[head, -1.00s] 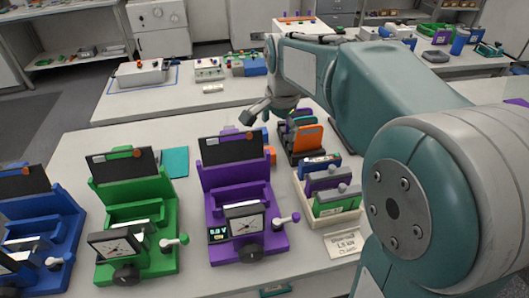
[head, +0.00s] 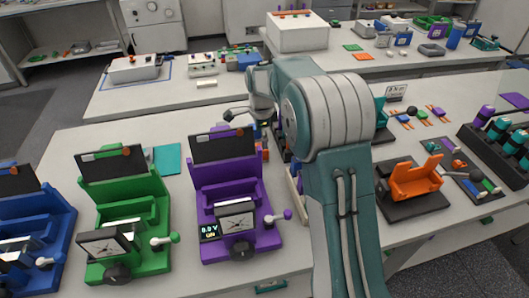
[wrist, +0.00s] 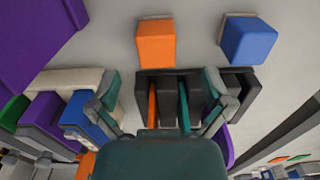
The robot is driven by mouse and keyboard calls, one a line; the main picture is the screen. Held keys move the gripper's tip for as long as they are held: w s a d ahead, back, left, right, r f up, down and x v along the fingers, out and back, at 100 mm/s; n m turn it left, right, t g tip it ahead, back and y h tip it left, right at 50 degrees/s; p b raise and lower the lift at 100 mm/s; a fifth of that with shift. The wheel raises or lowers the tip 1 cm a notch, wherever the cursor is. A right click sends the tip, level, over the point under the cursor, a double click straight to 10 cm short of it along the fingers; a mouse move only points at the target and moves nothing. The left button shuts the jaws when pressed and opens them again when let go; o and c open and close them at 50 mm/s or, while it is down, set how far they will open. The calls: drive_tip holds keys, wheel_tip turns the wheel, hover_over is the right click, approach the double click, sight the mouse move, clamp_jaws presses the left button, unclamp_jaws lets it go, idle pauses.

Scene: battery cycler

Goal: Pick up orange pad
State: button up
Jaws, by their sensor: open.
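In the wrist view, an orange pad (wrist: 152,106) stands on edge in a slot of a dark rack (wrist: 170,72). A teal pad (wrist: 184,108) stands in another slot to its right. My gripper (wrist: 162,92) is open and empty, with one teal finger on each side of the rack. The orange pad lies between the fingers, nearer the left one; I cannot tell how far below them it is. In the head view my arm hides most of the rack and the orange pad.
An orange block (wrist: 156,42) and a blue block (wrist: 248,40) lie by the rack. A cream tray (wrist: 77,78) with upright packs is at left. The purple cycler (head: 235,190) stands close. A flat orange square (head: 354,48) lies on the far table.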

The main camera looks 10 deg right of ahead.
sight(260, 147)
drive_tip(key=f, duration=0.2)
drive_tip(key=a+f, duration=0.1)
drive_tip(key=f, duration=0.1)
drive_tip(key=shift+s+f, duration=0.15)
drive_tip(key=shift+f, duration=0.2)
drive_tip(key=shift+d+f, duration=0.2)
drive_tip(key=shift+d, duration=0.5)
drive_tip(key=shift+a, duration=0.35)
drive_tip(key=c, duration=1.2)
drive_tip(key=shift+a, duration=0.15)
drive_tip(key=shift+c, duration=0.3)
